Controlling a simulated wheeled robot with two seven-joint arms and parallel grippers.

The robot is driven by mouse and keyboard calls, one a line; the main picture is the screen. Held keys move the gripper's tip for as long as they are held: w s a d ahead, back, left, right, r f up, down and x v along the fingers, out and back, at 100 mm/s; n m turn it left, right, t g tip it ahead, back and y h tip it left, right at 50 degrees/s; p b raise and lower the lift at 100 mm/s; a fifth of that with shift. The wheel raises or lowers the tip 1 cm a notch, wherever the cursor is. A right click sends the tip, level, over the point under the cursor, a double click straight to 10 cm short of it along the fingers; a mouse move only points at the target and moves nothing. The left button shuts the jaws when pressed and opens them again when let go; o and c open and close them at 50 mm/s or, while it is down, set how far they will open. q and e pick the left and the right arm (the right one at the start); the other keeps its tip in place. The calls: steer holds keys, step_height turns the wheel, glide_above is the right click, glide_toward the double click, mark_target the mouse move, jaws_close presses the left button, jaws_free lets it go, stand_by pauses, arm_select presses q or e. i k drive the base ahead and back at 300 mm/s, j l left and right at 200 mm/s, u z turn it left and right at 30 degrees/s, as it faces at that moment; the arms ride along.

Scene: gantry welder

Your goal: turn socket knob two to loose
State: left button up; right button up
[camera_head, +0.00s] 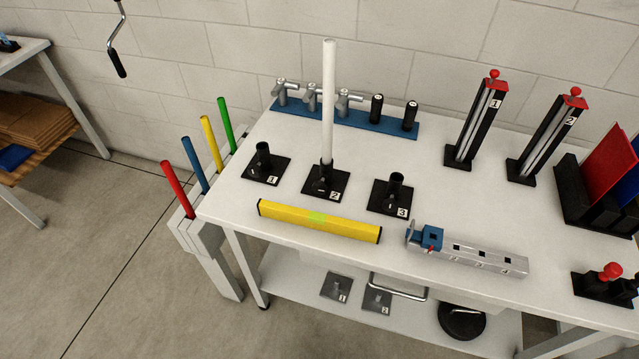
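Socket two (341,193) is a black base plate with a short black tube, marked 2, on the white table. A tall white rod (329,100) stands upright in its tube. A small dark knob (321,184) seems to sit low on the front of the socket; its turn position is too small to tell. Socket one (263,165) stands to its left and socket three (393,197) to its right, both with empty-looking tubes. Neither of my grippers is in view.
A yellow level (318,221) lies just in front of the sockets. A blue rack (340,121) with silver clamps and black handles is behind. A silver numbered bar (470,257) lies front right. Two red-topped black holders (476,122) stand at the back right. The white table (430,165) is clear between these.

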mark_target(318, 186)
steer(key=i+j+z, duration=0.25)
steer(key=j+z, duration=0.15)
steer(key=j, duration=0.35)
steer(key=i+j+z, duration=0.15)
steer(key=j+z, duration=0.25)
steer(key=j, duration=0.4)
steer(key=j+z, duration=0.4)
steer(key=j, duration=0.45)
